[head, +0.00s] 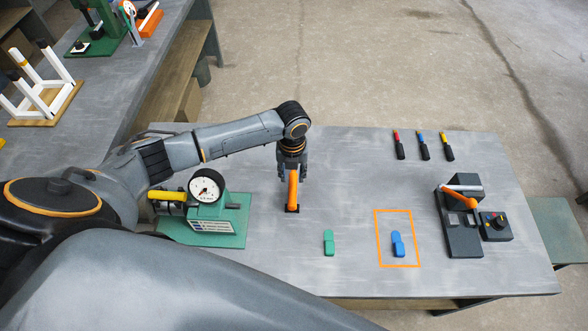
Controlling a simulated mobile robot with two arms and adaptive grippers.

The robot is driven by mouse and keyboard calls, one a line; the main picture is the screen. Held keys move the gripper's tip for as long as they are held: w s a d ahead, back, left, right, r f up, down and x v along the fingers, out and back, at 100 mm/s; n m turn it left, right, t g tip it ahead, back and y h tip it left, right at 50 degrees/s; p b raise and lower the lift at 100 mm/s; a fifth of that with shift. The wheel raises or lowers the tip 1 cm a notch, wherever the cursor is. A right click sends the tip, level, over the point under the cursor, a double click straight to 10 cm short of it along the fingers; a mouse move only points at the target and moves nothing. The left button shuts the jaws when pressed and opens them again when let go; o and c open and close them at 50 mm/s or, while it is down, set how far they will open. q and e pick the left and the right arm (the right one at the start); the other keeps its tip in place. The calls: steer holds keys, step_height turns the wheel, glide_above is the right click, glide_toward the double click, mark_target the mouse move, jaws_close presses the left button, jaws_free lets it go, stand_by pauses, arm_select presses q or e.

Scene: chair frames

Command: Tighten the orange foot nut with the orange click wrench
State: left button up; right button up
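An orange tool with a dark lower end (293,190), which looks like the orange click wrench, stands roughly upright on or just above the grey table. My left gripper (292,172) points down, with its fingers on either side of the tool's upper end, and appears shut on it. A chair frame with white legs (52,87) stands on a wooden board on the left bench. My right gripper is out of view.
A gauge stand (208,205) on a green plate is left of the gripper. Table between is clear.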

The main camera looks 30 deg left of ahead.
mark_target(293, 187)
arm_select(q)
step_height(293, 187, down, 8)
steer(key=b, duration=0.7)
steer(key=shift+f, duration=0.1)
steer(key=shift+r, duration=0.35)
steer(key=c, duration=0.4)
steer(key=shift+w, duration=0.1)
jaws_close()
steer(key=shift+r, duration=0.15)
step_height(293, 187, up, 5)
steer(key=p, duration=0.5)
